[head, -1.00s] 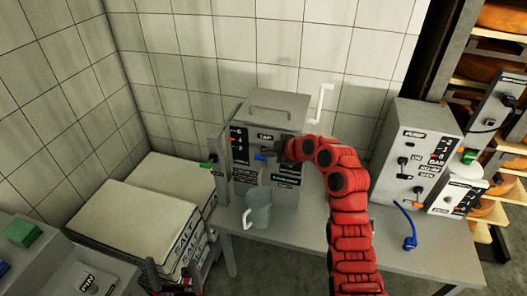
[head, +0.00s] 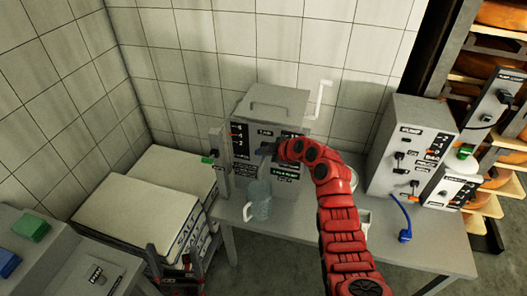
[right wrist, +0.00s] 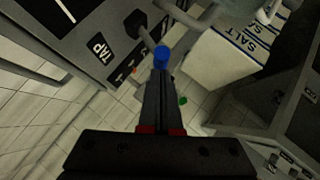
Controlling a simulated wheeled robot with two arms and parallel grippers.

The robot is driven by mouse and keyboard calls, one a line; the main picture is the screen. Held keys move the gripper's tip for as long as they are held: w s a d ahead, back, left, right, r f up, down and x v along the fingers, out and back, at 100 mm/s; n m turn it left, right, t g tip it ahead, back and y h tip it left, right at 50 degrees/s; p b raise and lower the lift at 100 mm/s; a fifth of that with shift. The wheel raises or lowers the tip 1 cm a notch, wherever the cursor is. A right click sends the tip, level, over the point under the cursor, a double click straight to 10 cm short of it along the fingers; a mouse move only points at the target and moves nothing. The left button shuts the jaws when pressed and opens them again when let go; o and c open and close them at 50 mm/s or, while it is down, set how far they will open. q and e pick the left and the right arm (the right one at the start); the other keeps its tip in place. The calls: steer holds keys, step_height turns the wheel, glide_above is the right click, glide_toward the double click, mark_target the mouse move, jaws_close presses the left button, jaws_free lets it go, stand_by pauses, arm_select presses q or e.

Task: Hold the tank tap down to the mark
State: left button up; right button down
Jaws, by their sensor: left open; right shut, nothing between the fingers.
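The grey tank (head: 270,103) stands on the table against the tiled wall, with a TAP label and scales with orange marks on its front. The clear jug (head: 258,203) stands below the tap, its handle to the left. Its fill level is hard to read. The blue tap knob (right wrist: 161,56) shows in the right wrist view at the tips of my right gripper (right wrist: 160,76), which is shut with nothing between its fingers. My left gripper (head: 183,268) is open, low by the salt sacks.
Salt sacks (head: 140,208) are stacked left of the table (head: 300,235). A grey pump box (head: 408,150) with switches and a blue cable stands at the right. Shelves of cheese wheels (head: 500,85) are behind it.

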steer(key=shift+f, duration=0.1)
step_height(320, 180, down, 6)
steer(key=s+n+t+b, duration=0.1)
steer(key=n+t+b, duration=0.3)
steer(key=b, duration=2.7)
steer(key=shift+s+a+t+b, duration=0.25)
steer(key=shift+s+t+b, duration=0.1)
steer(key=shift+t, duration=0.75)
stand_by(3.4)
